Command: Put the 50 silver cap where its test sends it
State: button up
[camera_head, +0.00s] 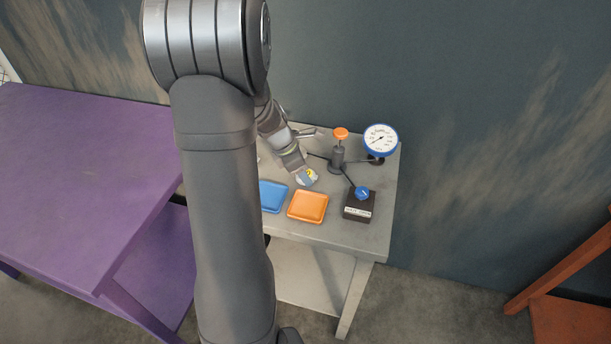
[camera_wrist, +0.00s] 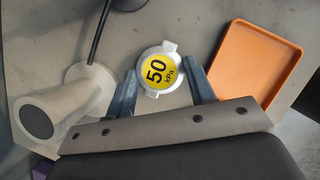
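The silver cap (camera_wrist: 158,71) has a yellow top marked "50 kPa" and two small side lugs. It shows small at my gripper's end in the head view (camera_head: 311,173). My gripper (camera_wrist: 162,76) has one finger on either side of the cap, with a narrow gap visible on each side, so it looks open around it. Whether the cap rests on the table is hard to tell. A blue-rimmed dial gauge (camera_head: 380,140) and a dark post with an orange knob (camera_head: 340,134) stand behind. The orange tray (camera_head: 308,207) and blue tray (camera_head: 271,196) lie in front.
A dark labelled box (camera_head: 357,208) with a blue knob stands right of the orange tray. A pale flanged cylinder (camera_wrist: 62,105) is left of my gripper in the wrist view. Dark rods spread from the post. A purple table (camera_head: 80,180) is at left; my arm hides part of the grey table.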

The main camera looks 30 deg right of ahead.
aim_at(310, 172)
jog(key=c, duration=0.3)
jog(key=shift+r, duration=0.55)
notch_tip(310, 172, up, 3)
jog(key=shift+f, duration=0.15)
jog(key=s+d+r, duration=0.4)
jog(key=s+r, duration=0.3)
jog(key=s, duration=0.3)
jog(key=a, duration=1)
jog(key=w+a+f, duration=0.4)
jog(key=w, duration=0.1)
jog(key=w+a+f, duration=0.1)
jog(key=w, duration=0.2)
jog(key=shift+a+f, duration=0.4)
jog(key=shift+w+a+f, duration=0.15)
jog(key=shift+w+f, duration=0.15)
jog(key=shift+f, duration=1.85)
